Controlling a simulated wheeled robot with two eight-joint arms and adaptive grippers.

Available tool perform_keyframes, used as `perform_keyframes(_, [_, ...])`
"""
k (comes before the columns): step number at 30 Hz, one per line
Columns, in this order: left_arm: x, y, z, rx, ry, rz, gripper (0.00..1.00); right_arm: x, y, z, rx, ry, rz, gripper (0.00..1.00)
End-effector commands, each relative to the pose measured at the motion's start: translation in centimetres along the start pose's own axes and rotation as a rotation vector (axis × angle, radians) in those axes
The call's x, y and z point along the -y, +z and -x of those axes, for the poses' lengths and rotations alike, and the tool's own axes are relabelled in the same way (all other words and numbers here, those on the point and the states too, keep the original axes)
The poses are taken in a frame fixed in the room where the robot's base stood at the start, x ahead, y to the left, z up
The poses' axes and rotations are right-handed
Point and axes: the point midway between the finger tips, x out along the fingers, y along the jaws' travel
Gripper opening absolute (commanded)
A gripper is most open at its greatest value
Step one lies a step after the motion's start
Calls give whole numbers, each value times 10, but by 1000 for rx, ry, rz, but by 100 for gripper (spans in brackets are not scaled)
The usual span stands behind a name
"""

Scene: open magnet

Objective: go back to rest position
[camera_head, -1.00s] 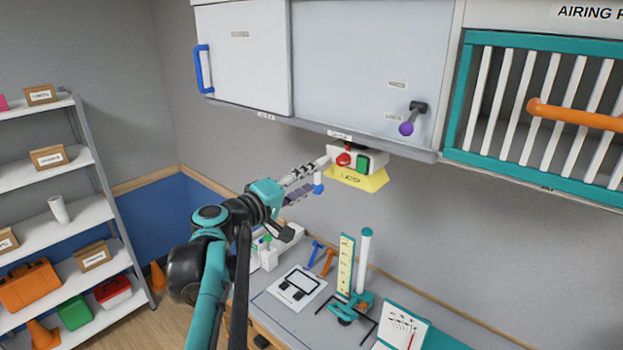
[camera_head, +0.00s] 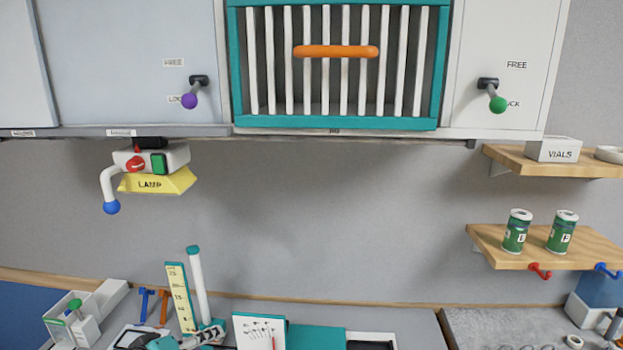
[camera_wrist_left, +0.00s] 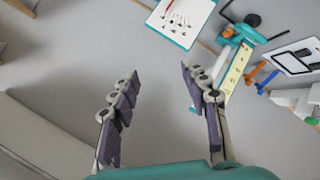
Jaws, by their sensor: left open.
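My left gripper (camera_wrist_left: 158,75) is open in the left wrist view, its two segmented fingers apart with nothing between them. It is over the bench, with the white sheet on its teal board (camera_wrist_left: 180,18) and the yellow scale (camera_wrist_left: 236,72) beyond the fingertips. In the head view, part of what looks like this gripper shows low at the bottom edge, in front of the scale (camera_head: 181,297). The lamp box (camera_head: 157,183) hangs under the cabinet; its white lever with a blue knob (camera_head: 111,207) points down, and no gripper touches it. My right gripper is not in view.
A barred teal hatch with an orange handle (camera_head: 336,51) is in the cabinet above. Wooden shelves at right hold two green cans (camera_head: 517,232) and a vials box (camera_head: 553,149). A white tube (camera_head: 198,285) stands beside the scale. The wall area between is clear.

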Motion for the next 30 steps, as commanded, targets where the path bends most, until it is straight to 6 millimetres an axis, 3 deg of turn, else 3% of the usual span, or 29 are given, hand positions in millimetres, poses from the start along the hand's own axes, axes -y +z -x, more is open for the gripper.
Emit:
perform_keyframes(1, [25,47,-23,48,-37,-67,46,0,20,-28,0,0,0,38])
perform_keyframes(6, [91,155,-59,169,-187,-307,46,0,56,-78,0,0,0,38])
perform_keyframes(9, [127,197,-71,207,-263,-437,46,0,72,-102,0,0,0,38])
perform_keyframes(12, [154,223,-78,226,-320,-538,46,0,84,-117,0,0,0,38])
perform_keyframes(18, [175,240,-81,234,-373,-631,46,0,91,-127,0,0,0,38])
perform_keyframes(30, [174,238,-80,234,-377,-635,46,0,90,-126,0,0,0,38])
